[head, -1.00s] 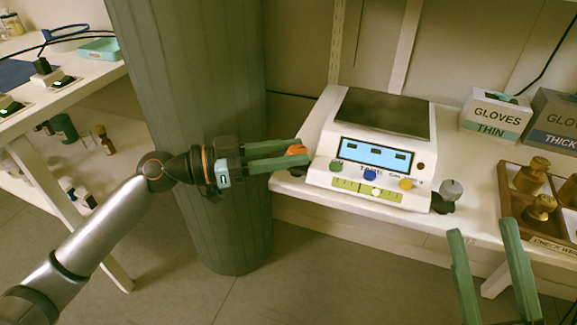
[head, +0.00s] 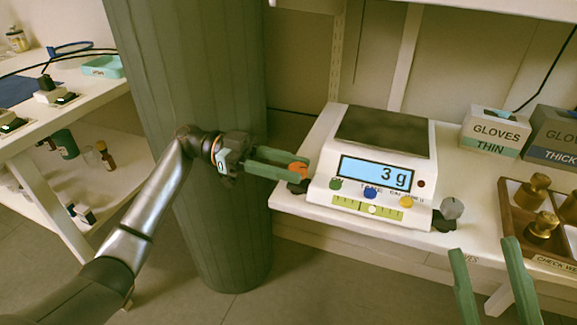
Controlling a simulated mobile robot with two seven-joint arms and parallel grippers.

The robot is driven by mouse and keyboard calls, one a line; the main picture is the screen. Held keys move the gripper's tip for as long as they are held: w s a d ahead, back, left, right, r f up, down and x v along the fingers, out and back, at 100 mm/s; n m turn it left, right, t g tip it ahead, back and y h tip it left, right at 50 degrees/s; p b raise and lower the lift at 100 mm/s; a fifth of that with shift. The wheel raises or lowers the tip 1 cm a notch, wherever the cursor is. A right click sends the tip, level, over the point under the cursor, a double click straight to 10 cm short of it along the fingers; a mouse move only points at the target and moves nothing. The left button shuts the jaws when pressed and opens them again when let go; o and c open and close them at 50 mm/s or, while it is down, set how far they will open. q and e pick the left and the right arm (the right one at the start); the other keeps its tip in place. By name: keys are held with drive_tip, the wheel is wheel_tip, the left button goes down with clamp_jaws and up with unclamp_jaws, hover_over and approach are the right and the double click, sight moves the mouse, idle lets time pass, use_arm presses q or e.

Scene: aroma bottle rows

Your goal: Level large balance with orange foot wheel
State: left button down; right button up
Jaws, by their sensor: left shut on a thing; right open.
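The large balance (head: 378,172) stands on the white bench with a dark top plate (head: 383,134). Its display (head: 376,173) reads 3 g. The green level strip (head: 350,203) on its front shows a white bubble (head: 372,209) close to the middle, slightly right. The orange foot wheel (head: 298,171) is at the balance's left front corner, partly hidden by the fingers. My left gripper (head: 304,174) is shut on it from the left. A grey foot wheel (head: 452,208) is at the right front corner. My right gripper (head: 484,247) is open and empty below the bench front.
Glove boxes (head: 495,132) stand at the back right. A wooden tray (head: 518,215) with brass check weights (head: 542,224) is right of the balance. A large green ribbed column (head: 205,130) stands left of the bench, behind my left arm. Another white table (head: 60,105) is at far left.

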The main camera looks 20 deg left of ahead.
use_arm(q)
drive_tip(key=shift+s+f, duration=0.1)
drive_tip(key=shift+s, duration=0.05)
idle(0.3)
drive_tip(key=c, duration=0.5)
unclamp_jaws()
drive_tip(key=r+p, duration=0.1)
drive_tip(key=r, duration=0.3)
drive_tip(key=shift+s+d+r+p, duration=0.1)
drive_tip(key=shift+s+p, duration=0.1)
drive_tip(key=shift+p, duration=0.2)
drive_tip(key=s+d+r+p, duration=0.2)
drive_tip(key=s+r, duration=0.2)
drive_tip(key=s, duration=0.2)
drive_tip(key=s+d+r+p, duration=0.2)
drive_tip(key=s+r, duration=0.3)
drive_tip(key=s, duration=0.2)
drive_tip(key=shift+p, duration=0.3)
use_arm(e)
wheel_tip(320, 180, up, 7)
drive_tip(key=shift+s+d+m+t, duration=0.2)
drive_tip(key=shift+d+m+t, duration=0.1)
drive_tip(key=shift+d, duration=0.15)
drive_tip(key=shift+r, duration=0.1)
